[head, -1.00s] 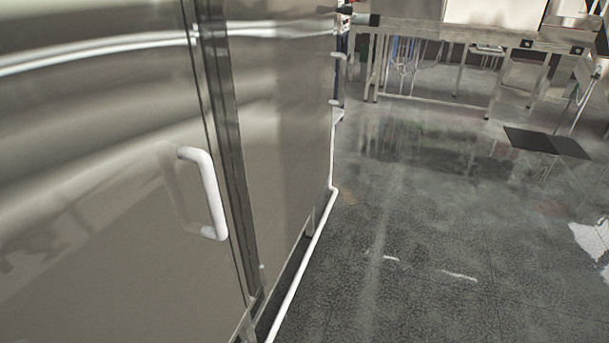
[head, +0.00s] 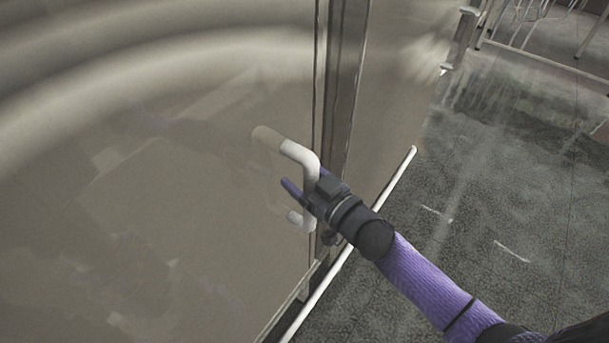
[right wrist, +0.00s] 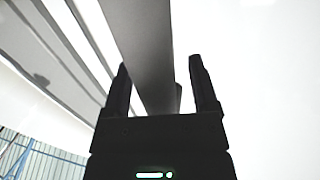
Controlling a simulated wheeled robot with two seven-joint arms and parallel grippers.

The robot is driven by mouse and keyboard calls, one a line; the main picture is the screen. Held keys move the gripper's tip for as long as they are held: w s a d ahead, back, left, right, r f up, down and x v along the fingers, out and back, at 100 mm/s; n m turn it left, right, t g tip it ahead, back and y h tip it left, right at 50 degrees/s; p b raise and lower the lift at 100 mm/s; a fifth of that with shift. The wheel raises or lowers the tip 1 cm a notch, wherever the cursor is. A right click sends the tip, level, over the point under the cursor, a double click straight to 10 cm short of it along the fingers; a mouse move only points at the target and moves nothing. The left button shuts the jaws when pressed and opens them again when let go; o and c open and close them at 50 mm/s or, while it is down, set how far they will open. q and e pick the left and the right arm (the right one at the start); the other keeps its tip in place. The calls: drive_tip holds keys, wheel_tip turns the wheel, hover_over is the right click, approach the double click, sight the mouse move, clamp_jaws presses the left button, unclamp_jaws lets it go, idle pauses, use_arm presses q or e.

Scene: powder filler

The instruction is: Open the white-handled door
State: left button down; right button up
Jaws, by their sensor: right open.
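The white handle (head: 301,155) is fixed upright on the grey metal door (head: 160,220), near the door's right edge. The door looks shut. My right gripper (head: 307,184) is at the lower half of the handle, with one finger on each side of it. In the right wrist view the handle (right wrist: 142,45) runs as a grey bar between the two spread fingers of the gripper (right wrist: 162,88). The gripper is open, and a gap shows beside the bar. Part of the handle is hidden behind the gripper. My left gripper is not in view.
A dark vertical frame strip (head: 343,90) stands right of the door edge. A white pipe (head: 350,245) runs low along the cabinet's side. The grey floor (head: 490,200) to the right is clear near the cabinet.

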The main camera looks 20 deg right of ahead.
drive_tip(key=shift+w, duration=0.2)
drive_tip(key=shift+s, duration=0.1)
clamp_jaws()
idle(1.1)
